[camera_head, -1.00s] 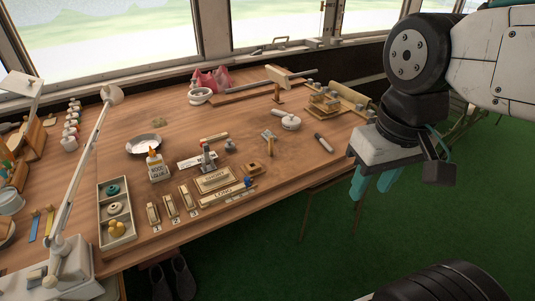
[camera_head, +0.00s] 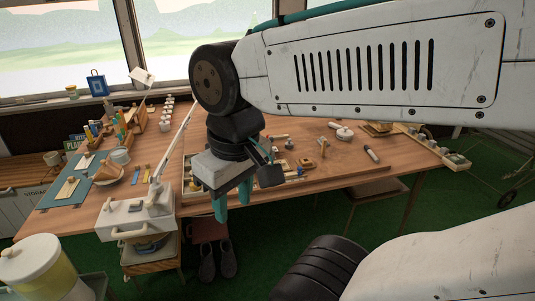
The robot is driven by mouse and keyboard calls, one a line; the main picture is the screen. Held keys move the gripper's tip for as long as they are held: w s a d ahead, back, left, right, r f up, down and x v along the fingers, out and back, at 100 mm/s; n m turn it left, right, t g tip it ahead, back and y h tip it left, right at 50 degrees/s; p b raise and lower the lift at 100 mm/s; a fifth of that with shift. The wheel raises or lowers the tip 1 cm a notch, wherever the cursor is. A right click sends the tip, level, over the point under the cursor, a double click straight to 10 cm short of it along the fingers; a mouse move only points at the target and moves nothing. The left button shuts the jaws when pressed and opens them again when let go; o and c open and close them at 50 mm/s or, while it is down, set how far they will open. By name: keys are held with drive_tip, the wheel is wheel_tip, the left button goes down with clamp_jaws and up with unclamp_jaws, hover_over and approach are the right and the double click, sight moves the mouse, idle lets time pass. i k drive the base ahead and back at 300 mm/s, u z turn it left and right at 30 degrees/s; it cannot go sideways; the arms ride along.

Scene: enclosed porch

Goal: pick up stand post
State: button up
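My gripper (camera_head: 232,202) hangs over the front edge of the wooden workbench (camera_head: 330,178), left of the picture's middle. Its two teal fingers point down with a gap between them, and nothing shows in the gap. I cannot tell for certain which piece is the stand post. A small T-shaped wooden piece (camera_head: 322,148) lies on the bench to the right of the gripper.
A stool (camera_head: 375,190), slippers (camera_head: 217,260) and a yellow-white canister (camera_head: 40,265) stand below.

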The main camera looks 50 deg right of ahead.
sight(324, 140)
drive_tip(key=u, duration=0.25)
drive_tip(key=i, duration=1.15)
drive_tip(key=z, duration=2.1)
